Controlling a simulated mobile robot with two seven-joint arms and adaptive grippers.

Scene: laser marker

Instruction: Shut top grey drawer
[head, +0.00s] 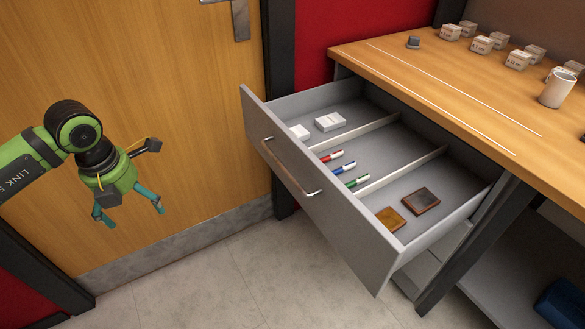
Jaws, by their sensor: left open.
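The top grey drawer (318,205) is pulled well out from under the wooden workbench, its front facing left. A metal bar handle (291,169) runs along that front. Dividers split the inside into three compartments: small white boxes (329,122) at the far end, several pens (343,167) in the middle, and two flat square pieces (420,201) at the near end. My left gripper (129,208) is open and empty, pointing down, left of the drawer front and apart from it. My right gripper is not in view.
The workbench top (440,85) holds several small boxes (482,45), a white mug (557,88) and a small dark block (413,42). A wooden door (170,60) stands behind my left arm. Floor (220,270) left of the drawer is clear. A dark bench leg (470,250) stands at the drawer's near side.

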